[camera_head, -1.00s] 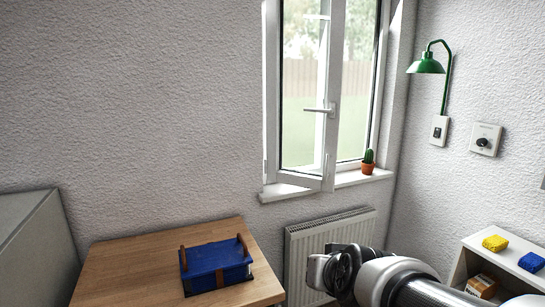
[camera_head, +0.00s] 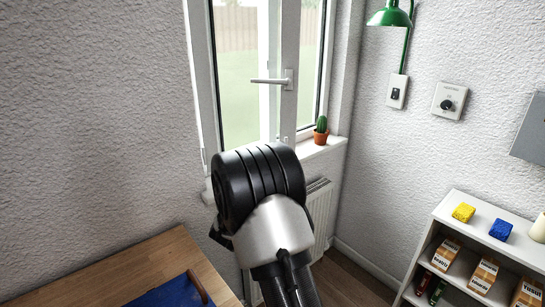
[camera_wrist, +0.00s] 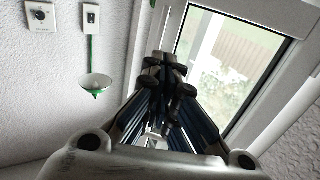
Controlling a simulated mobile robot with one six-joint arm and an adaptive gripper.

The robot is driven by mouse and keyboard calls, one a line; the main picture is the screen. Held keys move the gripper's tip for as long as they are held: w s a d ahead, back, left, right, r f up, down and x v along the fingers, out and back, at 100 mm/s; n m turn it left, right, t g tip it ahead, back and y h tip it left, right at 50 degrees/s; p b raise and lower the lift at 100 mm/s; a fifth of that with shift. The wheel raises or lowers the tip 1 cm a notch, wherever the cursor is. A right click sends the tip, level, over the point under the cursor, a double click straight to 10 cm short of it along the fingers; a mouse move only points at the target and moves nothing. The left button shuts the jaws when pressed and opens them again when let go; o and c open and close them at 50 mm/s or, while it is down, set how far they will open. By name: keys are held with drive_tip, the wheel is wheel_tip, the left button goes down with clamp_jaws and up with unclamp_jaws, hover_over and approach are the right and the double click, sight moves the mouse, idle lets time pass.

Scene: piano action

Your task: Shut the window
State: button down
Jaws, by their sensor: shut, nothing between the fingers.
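The window sash (camera_head: 290,55) is white-framed and stands open, swung into the room at an angle from its outer frame. Its handle (camera_head: 272,81) points sideways to the left. In the wrist view the sash (camera_wrist: 262,22) fills the right side, with glass and a fence beyond it. My gripper (camera_wrist: 166,72) is shut and empty in the wrist view, in front of the sash edge; I cannot tell whether it touches it. In the head view my wrist hides the fingers and the sash's lower part.
A potted cactus (camera_head: 320,131) stands on the sill at the right. A radiator (camera_head: 318,205) is below. A wooden table (camera_head: 140,262) with a blue object (camera_head: 170,292) is at lower left. A shelf unit (camera_head: 455,190) stands at right. A green lamp (camera_head: 390,17) hangs on the right wall.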

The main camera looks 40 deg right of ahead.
drive_tip(key=b+x, duration=0.2)
drive_tip(key=x, duration=1)
drive_tip(key=shift+w+d, duration=0.15)
drive_tip(key=shift+d, duration=0.15)
